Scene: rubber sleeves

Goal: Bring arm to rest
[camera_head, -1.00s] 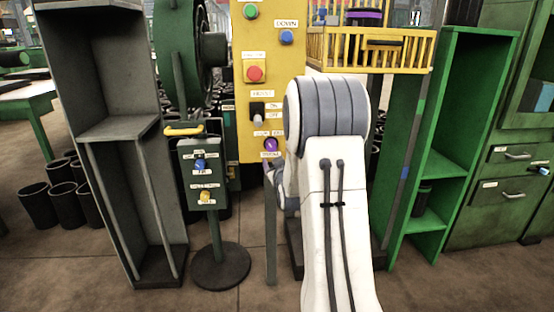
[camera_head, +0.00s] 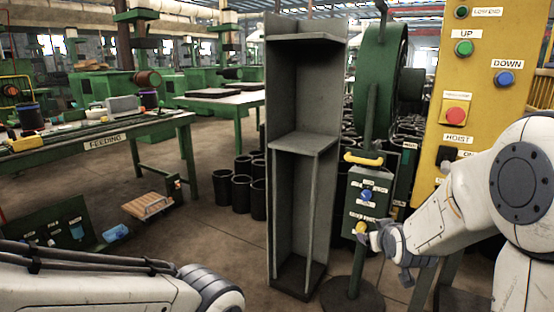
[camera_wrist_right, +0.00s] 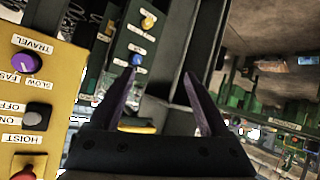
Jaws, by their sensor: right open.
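My right arm (camera_head: 450,205) comes in from the right in the head view. It reaches toward the small green pedestal control box (camera_head: 368,195), which has a blue and a yellow button. In the wrist view my right gripper (camera_wrist_right: 158,74) is open, with nothing between its two dark fingers; the control box (camera_wrist_right: 134,45) lies beyond them. Whether the gripper touches the box I cannot tell. Part of my left arm (camera_head: 90,290) lies across the bottom left of the head view; its gripper is out of view.
A yellow hoist panel (camera_head: 470,85) stands behind my right arm. A tall grey open cabinet (camera_head: 305,145) stands in the middle. A green feeding table (camera_head: 150,128) is at the left, with black sleeves (camera_head: 222,187) on the floor nearby. Open floor (camera_head: 215,245) lies before the cabinet.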

